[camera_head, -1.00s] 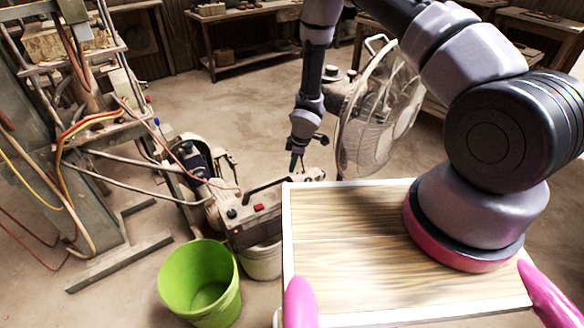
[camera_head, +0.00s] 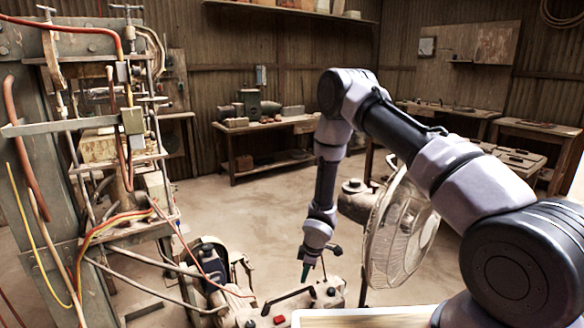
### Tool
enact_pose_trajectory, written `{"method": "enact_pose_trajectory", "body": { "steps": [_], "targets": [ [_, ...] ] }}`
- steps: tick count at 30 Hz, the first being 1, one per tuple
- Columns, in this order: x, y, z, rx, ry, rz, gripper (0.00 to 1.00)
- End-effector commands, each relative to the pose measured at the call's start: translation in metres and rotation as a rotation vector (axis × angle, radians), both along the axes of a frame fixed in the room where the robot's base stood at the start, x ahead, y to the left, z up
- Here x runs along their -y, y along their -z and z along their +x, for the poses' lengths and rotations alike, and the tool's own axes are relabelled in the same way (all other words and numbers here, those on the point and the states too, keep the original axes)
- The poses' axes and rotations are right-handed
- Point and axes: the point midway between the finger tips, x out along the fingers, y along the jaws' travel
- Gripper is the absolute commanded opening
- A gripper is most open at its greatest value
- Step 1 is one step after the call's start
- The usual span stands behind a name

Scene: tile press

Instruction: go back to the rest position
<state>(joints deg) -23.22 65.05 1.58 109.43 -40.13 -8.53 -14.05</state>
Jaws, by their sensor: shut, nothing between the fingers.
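My gripper (camera_head: 305,273) hangs at the end of my arm in the lower middle of the view, pointing down. My arm reaches forward from the lower right, bent high at the elbow.
A caged fan (camera_head: 402,230) stands close to the right of my forearm. The press frame (camera_head: 40,150) with hoses and cables fills the left. Workbenches (camera_head: 265,130) line the back wall. Open floor (camera_head: 235,215) lies between press and benches.

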Motion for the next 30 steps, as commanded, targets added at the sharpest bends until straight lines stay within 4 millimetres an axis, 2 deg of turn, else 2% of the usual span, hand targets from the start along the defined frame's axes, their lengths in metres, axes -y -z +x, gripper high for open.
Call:
{"method": "enact_pose_trajectory", "body": {
  "steps": [8, 14, 17, 20, 23, 24, 26, 30],
  "targets": [
    [0.009, -0.042, 0.021, 0.032, 0.085, -0.007, 0.0],
    [0.025, -0.094, 0.043, 0.066, 0.196, -0.011, 0.0],
    [0.036, -0.13, 0.055, 0.089, 0.273, -0.009, 0.0],
    [0.053, -0.177, 0.065, 0.116, 0.375, -0.005, 0.0],
    [0.076, -0.236, 0.07, 0.144, 0.505, 0.008, 0.0],
    [0.085, -0.258, 0.069, 0.152, 0.558, 0.015, 0.0],
    [0.099, -0.29, 0.066, 0.164, 0.635, 0.028, 0.0],
    [0.13, -0.36, 0.049, 0.182, 0.816, 0.07, 0.0]
  ]
}}
